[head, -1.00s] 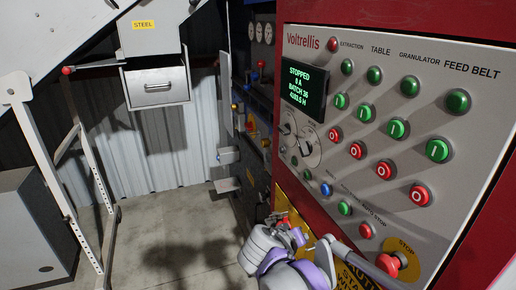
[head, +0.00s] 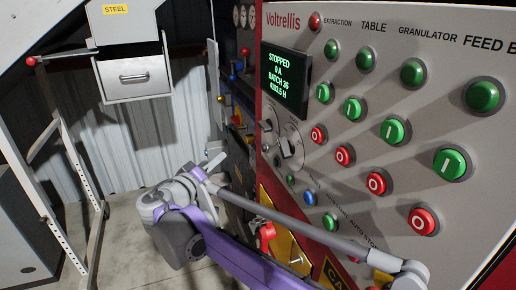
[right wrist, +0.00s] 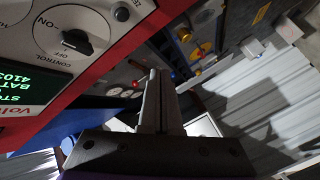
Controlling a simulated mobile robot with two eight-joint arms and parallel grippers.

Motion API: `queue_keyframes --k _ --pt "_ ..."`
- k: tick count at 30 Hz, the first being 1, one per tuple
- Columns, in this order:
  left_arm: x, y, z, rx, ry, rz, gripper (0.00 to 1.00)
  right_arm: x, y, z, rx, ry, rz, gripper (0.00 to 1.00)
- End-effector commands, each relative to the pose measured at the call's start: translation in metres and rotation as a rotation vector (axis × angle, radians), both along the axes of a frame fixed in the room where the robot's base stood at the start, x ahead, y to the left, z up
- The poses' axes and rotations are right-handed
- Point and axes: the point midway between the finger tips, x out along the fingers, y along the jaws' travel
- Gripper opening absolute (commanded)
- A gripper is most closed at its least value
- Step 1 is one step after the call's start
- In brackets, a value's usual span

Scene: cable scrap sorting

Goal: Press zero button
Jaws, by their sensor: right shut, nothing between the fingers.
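The control panel (head: 390,165) carries a row of green buttons, a row of green "I" buttons and a diagonal row of red "O" buttons, including one under FEED BELT (head: 423,221). A small blue button (head: 310,197) and a green button (head: 330,222) sit lower down; their labels are too small to read. My right gripper (head: 213,163) is left of the panel, apart from every button. In the right wrist view its fingers (right wrist: 160,90) are shut and empty, with the black control knob (right wrist: 76,41) up to the left. My left gripper is out of view.
The display (head: 284,80) reads STOPPED. My right arm crosses low in front of the panel and hides its lower edge. A red part (head: 265,235) is on yellow plate below.

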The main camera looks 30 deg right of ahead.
Motion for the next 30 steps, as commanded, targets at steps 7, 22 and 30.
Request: queue_keyframes --k 7,22,30 --pt "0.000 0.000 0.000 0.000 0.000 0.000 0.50 -0.001 -0.002 0.000 0.001 0.001 0.000 0.00" --pt "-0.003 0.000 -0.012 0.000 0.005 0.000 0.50 -0.015 -0.059 -0.001 0.001 0.002 -0.004 0.00" --pt "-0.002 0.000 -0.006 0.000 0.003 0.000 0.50 -0.020 -0.082 0.000 0.001 0.002 -0.001 0.00"
